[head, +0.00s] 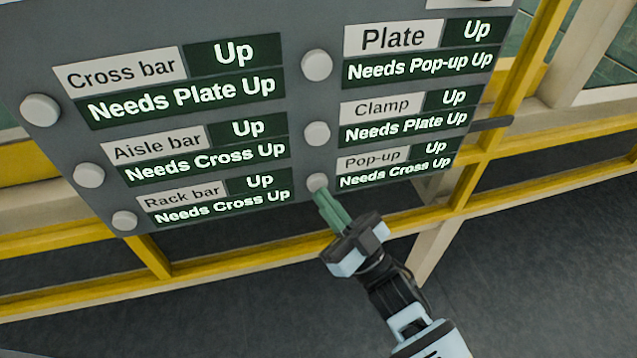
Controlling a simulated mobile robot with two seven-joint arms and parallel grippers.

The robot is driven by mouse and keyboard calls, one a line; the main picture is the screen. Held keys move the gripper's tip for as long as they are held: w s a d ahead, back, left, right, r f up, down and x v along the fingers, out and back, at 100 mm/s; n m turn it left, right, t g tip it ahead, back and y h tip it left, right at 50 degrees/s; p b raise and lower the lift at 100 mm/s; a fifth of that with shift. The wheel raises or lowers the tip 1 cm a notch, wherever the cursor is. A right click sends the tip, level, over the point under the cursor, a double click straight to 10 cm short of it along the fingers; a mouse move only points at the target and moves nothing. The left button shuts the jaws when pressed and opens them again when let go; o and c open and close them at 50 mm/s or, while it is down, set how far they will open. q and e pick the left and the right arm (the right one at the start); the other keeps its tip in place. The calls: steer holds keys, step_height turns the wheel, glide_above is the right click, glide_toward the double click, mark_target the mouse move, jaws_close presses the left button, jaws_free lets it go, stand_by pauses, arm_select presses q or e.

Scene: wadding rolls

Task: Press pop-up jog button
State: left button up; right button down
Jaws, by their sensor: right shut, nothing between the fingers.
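A grey control panel (225,30) faces me with white round buttons in two columns. The Pop-up button (317,181) is the lowest in the right column, left of the "Pop-up" label (372,159), which reads "Up" and "Needs Cross Up". My right gripper (322,194) is shut and empty. Its green fingertips are right at the lower edge of the Pop-up button in the picture; I cannot tell whether they touch it. My left gripper is not in view.
The Clamp button (317,133) and Plate button (317,65) sit above. The Rack bar (124,221), Aisle bar (89,175) and Cross bar (41,110) buttons are at left. Yellow rails (225,252) run behind and below the panel. Dark floor lies beyond.

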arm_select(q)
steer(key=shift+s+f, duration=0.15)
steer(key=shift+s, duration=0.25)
arm_select(e)
steer(key=shift+w, duration=0.1)
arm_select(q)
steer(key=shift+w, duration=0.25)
arm_select(e)
steer(key=shift+w+a, duration=0.2)
steer(key=shift+w, duration=0.25)
steer(key=shift+s, duration=0.1)
stand_by(0.4)
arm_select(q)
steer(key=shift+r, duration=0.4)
arm_select(e)
steer(key=shift+s+d, duration=0.3)
steer(key=shift+s, duration=0.5)
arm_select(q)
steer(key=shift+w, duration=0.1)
